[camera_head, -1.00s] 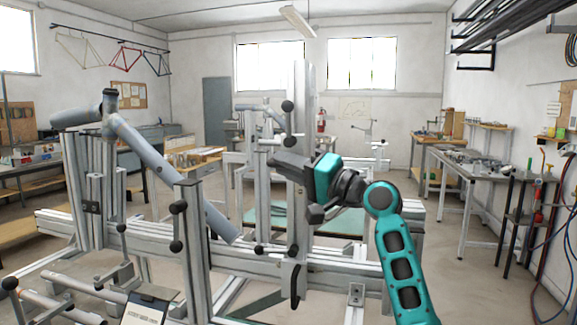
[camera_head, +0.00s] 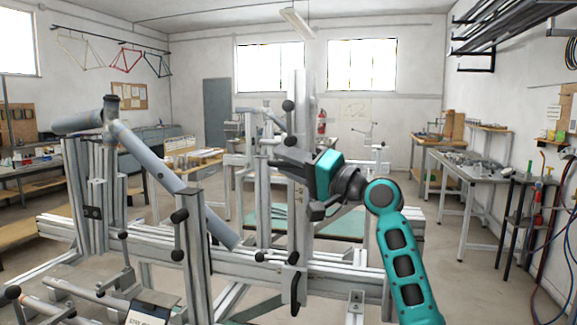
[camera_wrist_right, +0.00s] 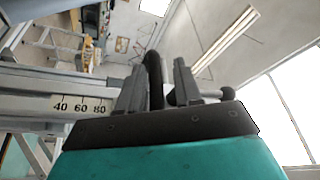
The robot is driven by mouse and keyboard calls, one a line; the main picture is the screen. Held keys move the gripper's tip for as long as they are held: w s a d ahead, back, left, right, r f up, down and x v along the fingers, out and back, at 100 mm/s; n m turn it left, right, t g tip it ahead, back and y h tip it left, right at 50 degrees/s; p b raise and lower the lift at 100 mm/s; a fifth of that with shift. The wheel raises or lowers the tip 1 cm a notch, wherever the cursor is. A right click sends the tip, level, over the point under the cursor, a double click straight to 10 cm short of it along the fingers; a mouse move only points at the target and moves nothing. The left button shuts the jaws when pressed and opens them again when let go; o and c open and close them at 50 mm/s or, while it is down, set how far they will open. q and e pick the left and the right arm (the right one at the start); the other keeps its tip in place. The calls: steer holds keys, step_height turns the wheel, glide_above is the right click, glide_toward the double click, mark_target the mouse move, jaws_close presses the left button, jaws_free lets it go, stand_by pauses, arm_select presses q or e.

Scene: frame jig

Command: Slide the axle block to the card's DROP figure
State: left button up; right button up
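My right gripper (camera_head: 305,185) is at the silver upright post (camera_head: 298,110), roughly mid-height in the head view. In the right wrist view, its two fingers (camera_wrist_right: 157,88) stand apart with a dark rounded handle (camera_wrist_right: 153,75) between them; a gap shows beside the handle, and no firm grip is visible. A scale (camera_wrist_right: 80,107) reading 40, 60, 80 runs along the rail beside the fingers. I cannot clearly pick out the axle block; the gripper hides part of the post. The card (camera_head: 148,313) is at the bottom edge, its figures unreadable. My left gripper is not in view.
A grey tube (camera_head: 160,170) slants across the jig's left side. The long horizontal beam (camera_head: 245,265) crosses below the gripper, with a black lever (camera_head: 295,288) under it. Black-ended clamp handles (camera_head: 178,235) stick out nearby. A workbench (camera_head: 470,170) stands at the right, clear of the arm.

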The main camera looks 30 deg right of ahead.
steer(key=shift+o, duration=0.4)
steer(key=shift+f, duration=0.1)
steer(key=shift+s+d+f, duration=0.2)
steer(key=shift+s, duration=0.2)
steer(key=b+v, duration=0.3)
steer(key=v, duration=0.9)
steer(key=shift+r, duration=0.2)
